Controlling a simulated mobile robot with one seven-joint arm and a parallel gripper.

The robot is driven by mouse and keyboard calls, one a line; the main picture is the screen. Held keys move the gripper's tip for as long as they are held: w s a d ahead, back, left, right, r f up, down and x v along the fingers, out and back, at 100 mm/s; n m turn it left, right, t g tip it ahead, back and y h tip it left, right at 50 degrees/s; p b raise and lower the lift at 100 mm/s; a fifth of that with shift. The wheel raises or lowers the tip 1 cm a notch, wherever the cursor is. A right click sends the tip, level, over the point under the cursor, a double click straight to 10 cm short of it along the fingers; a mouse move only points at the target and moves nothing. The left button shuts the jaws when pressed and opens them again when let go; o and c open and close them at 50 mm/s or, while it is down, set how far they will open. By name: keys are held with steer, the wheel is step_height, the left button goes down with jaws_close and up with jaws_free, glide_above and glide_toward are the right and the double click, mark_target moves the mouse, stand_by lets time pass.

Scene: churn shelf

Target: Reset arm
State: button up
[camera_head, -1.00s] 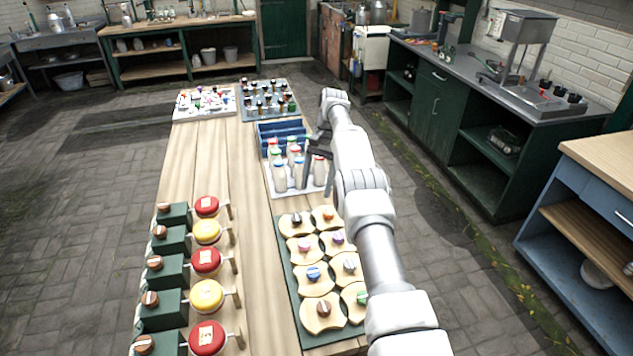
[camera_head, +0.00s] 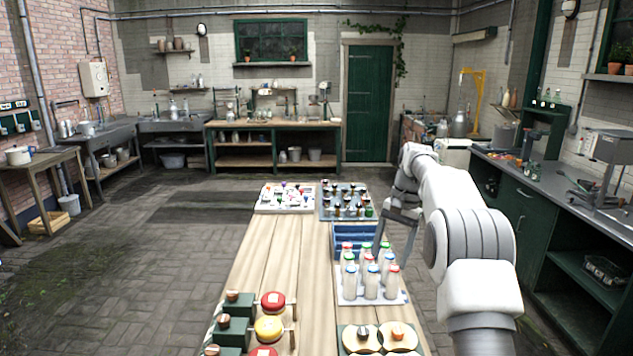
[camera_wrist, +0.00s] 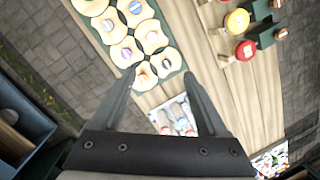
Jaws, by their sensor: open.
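My gripper (camera_wrist: 158,85) is open and empty in the wrist view, its two dark fingers spread apart above the table. In the head view my gripper (camera_head: 398,222) is at the right edge of the long wooden table (camera_head: 268,248), beside the blue crate and behind the milk bottles. The bottles (camera_head: 371,282) have red, green and blue caps and stand upright on a white tray (camera_head: 350,300). Part of the bottle group also shows between the fingers in the wrist view (camera_wrist: 178,118). Nothing is held.
A blue crate (camera_head: 343,243) stands behind the bottles. Two trays of small items (camera_head: 287,198) (camera_head: 345,201) are at the far end. Floor left is open.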

steer(key=s+a+r+n+t+h+b, duration=0.1)
steer(key=s+r+n+t, duration=0.1)
steer(key=s+r, duration=0.55)
steer(key=s+a+r+n+t, duration=0.15)
steer(key=s+r, duration=0.35)
steer(key=s, duration=0.5)
steer(key=s+f+n+t, duration=0.1)
steer(key=s+f, duration=0.1)
steer(key=s, duration=0.5)
steer(key=s+f+n+t, duration=0.1)
steer(key=s+f, duration=0.2)
steer(key=s, duration=0.4)
steer(key=s+a+f+n+t+h+b, duration=0.1)
steer(key=s+f, duration=0.1)
steer(key=s, duration=0.5)
steer(key=shift+s+f, duration=0.15)
steer(key=shift+f, duration=0.2)
